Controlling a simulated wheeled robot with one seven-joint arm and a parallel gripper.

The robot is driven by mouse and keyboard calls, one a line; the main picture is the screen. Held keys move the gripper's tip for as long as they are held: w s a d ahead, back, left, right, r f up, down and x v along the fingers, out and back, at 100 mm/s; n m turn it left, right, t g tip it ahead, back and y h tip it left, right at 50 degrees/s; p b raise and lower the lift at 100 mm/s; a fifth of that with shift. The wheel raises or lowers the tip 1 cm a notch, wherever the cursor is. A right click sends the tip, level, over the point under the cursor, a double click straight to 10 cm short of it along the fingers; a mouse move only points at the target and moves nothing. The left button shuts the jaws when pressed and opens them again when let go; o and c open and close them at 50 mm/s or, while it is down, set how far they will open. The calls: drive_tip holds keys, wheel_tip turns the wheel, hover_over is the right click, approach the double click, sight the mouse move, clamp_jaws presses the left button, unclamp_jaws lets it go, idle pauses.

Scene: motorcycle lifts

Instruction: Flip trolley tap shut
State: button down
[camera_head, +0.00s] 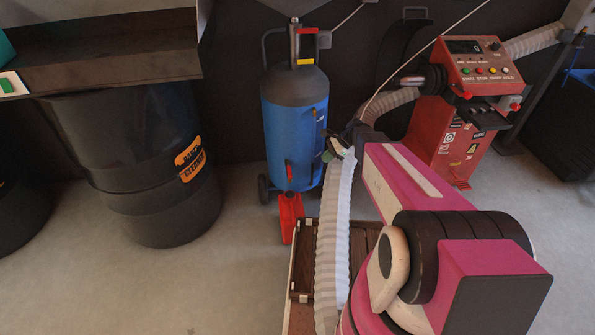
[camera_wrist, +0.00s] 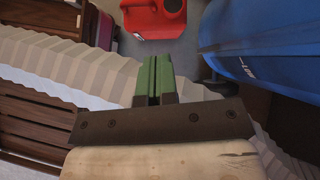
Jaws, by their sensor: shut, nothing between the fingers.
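The trolley is a blue tank with a dark grey top (camera_head: 290,120), standing upright on wheels by the dark back wall. A short red lever (camera_head: 289,170) shows low on its front and may be the tap; I cannot tell its exact setting. Red and yellow pieces (camera_head: 306,61) sit on the upright pipe above the tank. The blue tank (camera_wrist: 265,50) fills the upper right of the wrist view, with no tap clear there. My gripper (camera_wrist: 153,72) has green fingers, shut and empty. In the head view, my gripper (camera_head: 327,156) is by the tank's right side, partly hidden by my arm.
A red can (camera_head: 290,217) stands on the floor in front of the tank; it also shows in the wrist view (camera_wrist: 155,18). A pale corrugated hose (camera_head: 332,235) runs beside a wooden slatted crate (camera_head: 303,262). A red machine (camera_head: 450,130) stands right, black drums (camera_head: 135,160) left.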

drive_tip(key=shift+w+a+f+m+y, duration=0.25)
drive_tip(key=shift+w+a+m, duration=0.2)
drive_tip(key=shift+w+a+f+m+y, duration=0.2)
drive_tip(key=shift+w+a+m+y, duration=0.05)
drive_tip(key=shift+w+a+m, duration=0.2)
approach(289, 171)
drive_tip(key=s+a+f, duration=0.1)
drive_tip(key=a+f, duration=0.2)
drive_tip(key=f, duration=0.3)
drive_tip(key=shift+s, duration=0.25)
